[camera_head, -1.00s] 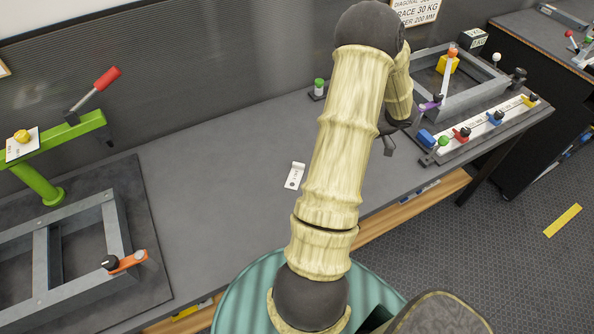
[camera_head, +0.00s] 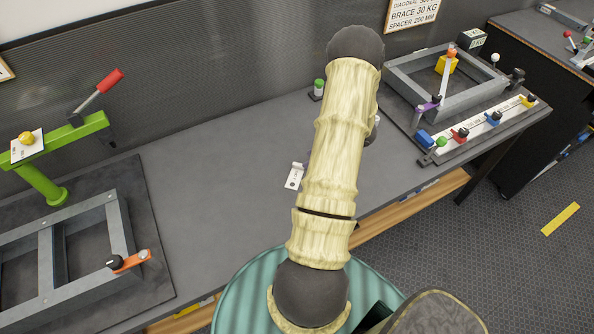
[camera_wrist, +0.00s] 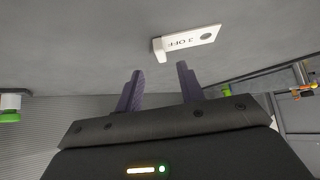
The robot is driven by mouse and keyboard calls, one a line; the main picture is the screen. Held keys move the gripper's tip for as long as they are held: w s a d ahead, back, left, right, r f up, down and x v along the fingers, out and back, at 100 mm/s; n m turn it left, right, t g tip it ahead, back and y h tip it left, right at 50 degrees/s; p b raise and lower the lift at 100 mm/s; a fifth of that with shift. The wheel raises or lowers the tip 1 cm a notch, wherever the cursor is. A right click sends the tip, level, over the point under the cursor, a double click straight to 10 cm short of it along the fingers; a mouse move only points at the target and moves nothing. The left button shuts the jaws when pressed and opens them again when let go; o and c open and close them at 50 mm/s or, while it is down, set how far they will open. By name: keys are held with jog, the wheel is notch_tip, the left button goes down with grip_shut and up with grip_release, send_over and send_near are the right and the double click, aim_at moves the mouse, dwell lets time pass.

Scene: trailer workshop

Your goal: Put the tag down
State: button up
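A small white tag (camera_head: 294,176) with a dark round mark lies on the grey bench, just left of my arm in the head view. It also shows in the wrist view (camera_wrist: 190,43), printed "3 OFF", with a short raised tab at one end. My gripper (camera_wrist: 160,82) shows in the wrist view with two dark purple fingers spread apart. Nothing is between them. The tag is beyond the fingertips, apart from them.
A grey frame (camera_head: 132,222) with a green clamp (camera_head: 90,125) stands at the left. Another frame (camera_head: 470,98) and a rail with coloured knobs (camera_head: 480,133) stand at the right. A green-capped container (camera_head: 318,88) stands at the back. The bench (camera_head: 215,190) left of the tag is clear.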

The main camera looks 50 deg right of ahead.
aim_at(299, 164)
jog(key=shift+p+x, duration=0.95)
jog(key=shift+x, duration=1.65)
jog(key=shift+s+a, duration=0.1)
grip_shut()
